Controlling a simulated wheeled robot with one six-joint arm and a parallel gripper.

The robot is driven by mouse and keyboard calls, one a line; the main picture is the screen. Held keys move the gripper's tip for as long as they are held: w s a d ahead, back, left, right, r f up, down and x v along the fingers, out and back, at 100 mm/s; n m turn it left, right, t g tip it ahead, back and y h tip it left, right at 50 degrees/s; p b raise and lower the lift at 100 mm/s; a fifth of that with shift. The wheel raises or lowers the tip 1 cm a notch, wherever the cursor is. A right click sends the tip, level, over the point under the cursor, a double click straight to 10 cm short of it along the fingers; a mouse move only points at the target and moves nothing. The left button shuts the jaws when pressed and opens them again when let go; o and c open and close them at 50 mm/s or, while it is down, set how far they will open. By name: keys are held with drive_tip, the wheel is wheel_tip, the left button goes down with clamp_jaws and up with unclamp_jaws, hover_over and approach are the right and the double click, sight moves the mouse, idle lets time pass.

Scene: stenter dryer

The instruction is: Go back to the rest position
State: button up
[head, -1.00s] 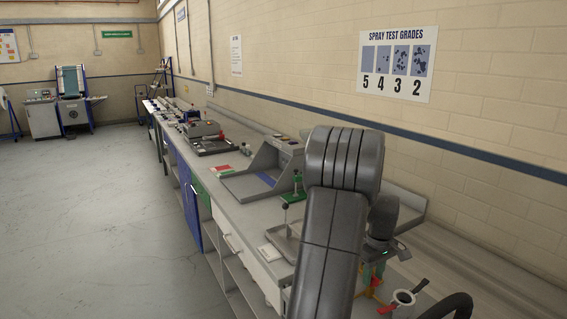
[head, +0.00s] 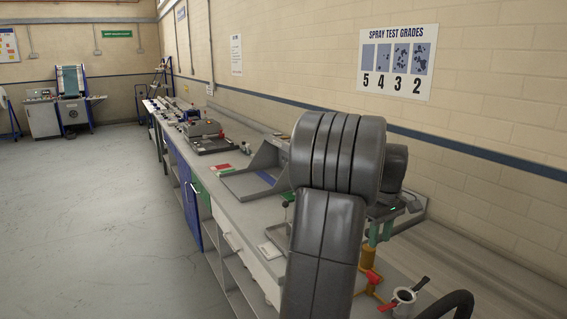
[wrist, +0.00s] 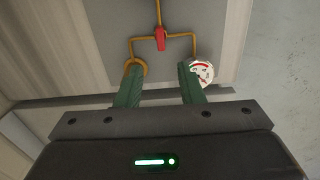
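My gripper (wrist: 159,72) shows in the wrist view with its two green fingers apart and nothing between them. It is open. In the head view my gripper (head: 378,238) points down over the right part of the bench, partly behind my arm. Beyond the fingers in the wrist view is a yellow pipe fitting with a red valve handle (wrist: 160,39). A round white gauge (wrist: 202,73) shows beside the right fingertip. The head view also shows the red handle (head: 373,277) below the gripper.
The long bench (head: 232,207) runs along the wall. A grey tray stand (head: 247,178) and a cup with red and black handles (head: 404,296) are on it. A spray grade chart (head: 397,62) hangs on the wall. The floor (head: 90,220) at the left is clear.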

sight(373, 274)
wheel_tip(373, 274, down, 12)
drive_tip(key=shift+f+p, duration=0.2)
drive_tip(key=shift+p, duration=0.25)
drive_tip(key=n, duration=0.6)
drive_tip(key=shift+n, duration=0.4)
drive_tip(key=n, duration=0.6)
drive_tip(key=shift+p, duration=0.3)
drive_tip(key=shift+r, duration=0.1)
